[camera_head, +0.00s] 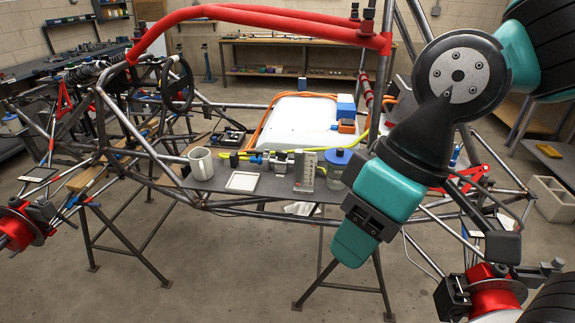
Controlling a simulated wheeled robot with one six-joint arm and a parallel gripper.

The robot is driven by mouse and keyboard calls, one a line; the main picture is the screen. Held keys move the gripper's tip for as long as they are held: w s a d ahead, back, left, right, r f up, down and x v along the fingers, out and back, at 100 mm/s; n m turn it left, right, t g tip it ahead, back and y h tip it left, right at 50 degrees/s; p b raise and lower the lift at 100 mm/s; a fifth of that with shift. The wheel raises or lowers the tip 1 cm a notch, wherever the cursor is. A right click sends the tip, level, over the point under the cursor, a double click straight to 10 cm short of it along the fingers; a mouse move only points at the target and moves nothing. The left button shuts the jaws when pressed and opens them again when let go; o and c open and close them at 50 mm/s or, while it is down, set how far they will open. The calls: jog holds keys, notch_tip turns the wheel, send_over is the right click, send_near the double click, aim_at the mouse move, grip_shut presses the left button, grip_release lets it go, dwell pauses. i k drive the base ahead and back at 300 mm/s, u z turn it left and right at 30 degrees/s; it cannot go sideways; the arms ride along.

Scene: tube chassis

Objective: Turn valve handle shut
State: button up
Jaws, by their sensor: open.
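A small metal fitting assembly (280,162) with a blue part (256,160) at its left end lies on a dark board inside the tube chassis. It looks like the valve, but its handle is too small to make out clearly. A yellow hose runs beside it. My arm comes in from the upper right, and my gripper (358,236) hangs at its lower end, to the right of the fitting and nearer the camera. It is apart from the fitting and holds nothing that I can see. Its fingertips are not clearly shown.
A white mug (201,163), a white square tray (242,181), a grey upright block (305,171) and a blue-lidded container (337,167) stand close around the fitting. Chassis tubes (260,211) surround the board. A red bar (265,20) arches above.

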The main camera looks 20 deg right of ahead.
aim_at(282, 156)
jog(key=u, duration=0.4)
jog(key=i, duration=1.05)
jog(key=z, duration=0.6)
